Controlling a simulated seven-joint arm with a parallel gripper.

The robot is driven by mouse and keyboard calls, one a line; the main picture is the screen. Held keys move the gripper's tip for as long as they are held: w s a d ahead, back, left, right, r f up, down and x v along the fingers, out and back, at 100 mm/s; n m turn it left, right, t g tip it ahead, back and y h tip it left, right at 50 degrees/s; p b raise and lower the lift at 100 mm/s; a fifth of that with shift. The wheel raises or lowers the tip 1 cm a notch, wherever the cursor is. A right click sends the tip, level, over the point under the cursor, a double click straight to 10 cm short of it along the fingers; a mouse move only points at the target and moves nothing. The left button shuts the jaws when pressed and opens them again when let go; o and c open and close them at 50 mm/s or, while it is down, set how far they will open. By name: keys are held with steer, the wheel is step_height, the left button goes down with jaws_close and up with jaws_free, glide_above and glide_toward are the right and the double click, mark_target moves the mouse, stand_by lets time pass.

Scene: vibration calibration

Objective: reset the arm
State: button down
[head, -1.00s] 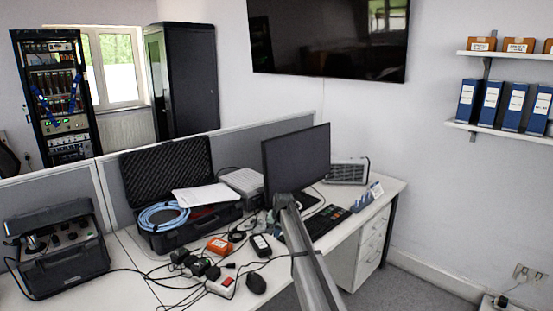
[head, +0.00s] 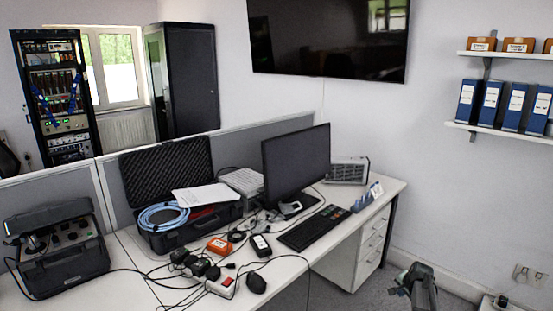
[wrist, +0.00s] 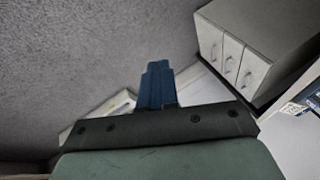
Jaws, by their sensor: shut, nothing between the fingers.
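My gripper (wrist: 157,85) shows in the wrist view as two blue fingers pressed together, with nothing between them. The fingers point over the grey carpet. In the head view a grey part of my arm (head: 418,285) shows at the bottom right, past the right end of the desk; I cannot make out the fingers there.
The desk (head: 296,270) carries a monitor (head: 296,160), a keyboard (head: 313,228), a mouse (head: 256,284), a power strip (head: 221,286), cables and an open black case (head: 165,170). White drawers (wrist: 230,55) stand right of the fingers. Carpet (wrist: 80,60) is clear at left.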

steer(key=s+d+f+m, duration=0.2)
steer(key=s+d+f, duration=0.2)
steer(key=s, duration=0.6)
steer(key=s+d+f+m, duration=0.1)
steer(key=s+d+f, duration=0.35)
steer(key=s, duration=0.45)
steer(key=s+a+f+n+g+y, duration=0.15)
steer(key=s+a+f, duration=0.3)
steer(key=a, duration=0.45)
steer(key=s+a+f+n+g, duration=0.25)
steer(key=s+a+f, duration=0.2)
steer(key=a, duration=0.35)
steer(key=s+a+f+n+g+y, duration=0.15)
steer(key=s+a+f, duration=0.3)
steer(key=a, duration=0.45)
steer(key=s+a+n+g+h, duration=0.1)
steer(key=s+a+n+g, duration=0.1)
steer(key=s+a, duration=0.3)
steer(key=s+a+f+n+g, duration=0.1)
steer(key=s+a+n, duration=0.3)
steer(key=s, duration=0.7)
steer(key=s+a+f+n+g+h, duration=0.1)
steer(key=s+a+n+g, duration=0.2)
steer(key=s+a, duration=0.2)
steer(key=s, duration=0.3)
steer(key=shift+a+f+n+g+h, duration=0.15)
steer(key=shift+a+n+g+h, duration=0.15)
steer(key=shift+n+g, duration=0.05)
steer(key=shift+w, duration=0.1)
